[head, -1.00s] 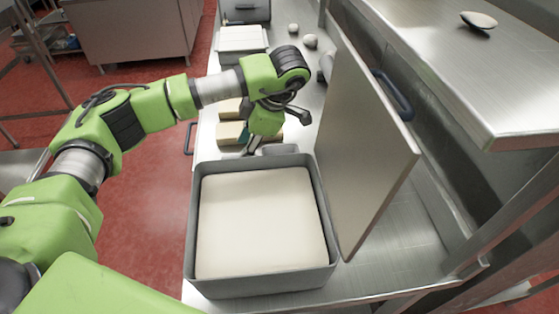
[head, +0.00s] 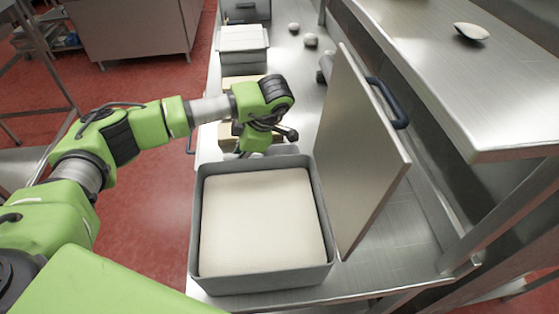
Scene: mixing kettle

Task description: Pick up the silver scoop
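My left arm reaches in from the left. Its gripper (head: 246,152) points down just behind the far rim of a large grey bin (head: 196,232), and its fingertips are largely hidden there. A small grey rounded metal piece (head: 283,149) shows right beside the gripper at the bin's far rim. It may be the silver scoop, but too little of it shows to be sure, and I cannot tell whether the gripper touches it. My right gripper is not in view.
The bin holds a pale, flat-topped mass (head: 262,222). A tall upright metal lid (head: 362,150) with a dark handle (head: 388,103) stands right of it. Beige blocks (head: 230,131) lie behind the arm. Small round items (head: 311,40) and a lidded container (head: 243,38) stand farther back.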

